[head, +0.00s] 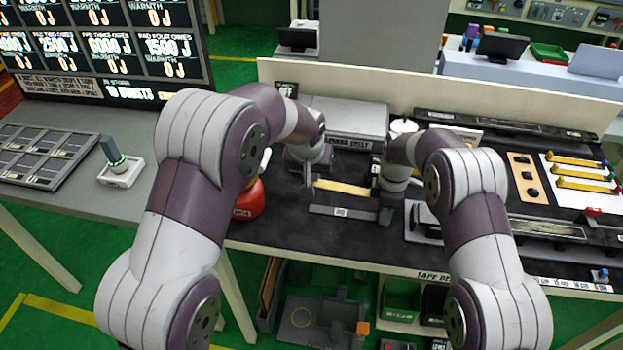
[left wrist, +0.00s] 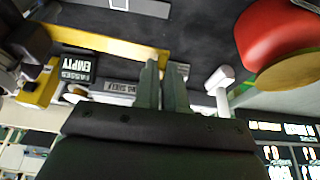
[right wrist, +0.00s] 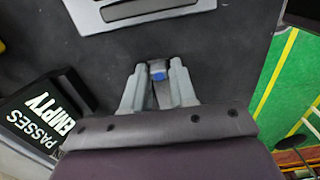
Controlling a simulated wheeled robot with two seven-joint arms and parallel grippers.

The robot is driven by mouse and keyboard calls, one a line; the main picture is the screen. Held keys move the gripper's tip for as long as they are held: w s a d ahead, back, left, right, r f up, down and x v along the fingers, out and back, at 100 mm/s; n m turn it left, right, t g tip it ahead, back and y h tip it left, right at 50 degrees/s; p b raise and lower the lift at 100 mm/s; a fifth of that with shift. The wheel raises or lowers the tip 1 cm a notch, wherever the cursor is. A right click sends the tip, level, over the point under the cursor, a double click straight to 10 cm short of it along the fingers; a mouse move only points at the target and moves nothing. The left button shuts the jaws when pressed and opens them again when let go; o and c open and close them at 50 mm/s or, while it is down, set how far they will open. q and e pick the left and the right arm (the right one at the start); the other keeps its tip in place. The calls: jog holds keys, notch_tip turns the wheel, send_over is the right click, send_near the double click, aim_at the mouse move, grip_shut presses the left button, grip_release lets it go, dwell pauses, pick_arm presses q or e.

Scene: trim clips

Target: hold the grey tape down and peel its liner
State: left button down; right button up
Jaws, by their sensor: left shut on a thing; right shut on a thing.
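A yellow strip (head: 343,187) lies across the dark worktop between my grippers; it also shows in the left wrist view (left wrist: 110,42). My left gripper (head: 309,184) is shut at the strip's left end; its narrow fingers (left wrist: 163,75) meet that end in the left wrist view. My right gripper (head: 384,208) is low over the worktop at the right.
A grey labelled bar (head: 342,212) lies in front of the strip. A grey box (head: 345,118) stands behind. A red container (head: 250,202) is left of my left gripper. At right, several yellow strips with coloured ends lie on a white sheet (head: 560,193). A black "passes empty" sign (right wrist: 38,115) stands nearby.

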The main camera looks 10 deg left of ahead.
pick_arm(q)
jog(key=shift+w, duration=0.1)
jog(key=shift+r, duration=3.1)
pick_arm(e)
jog(key=shift+s, duration=0.1)
jog(key=o, duration=1)
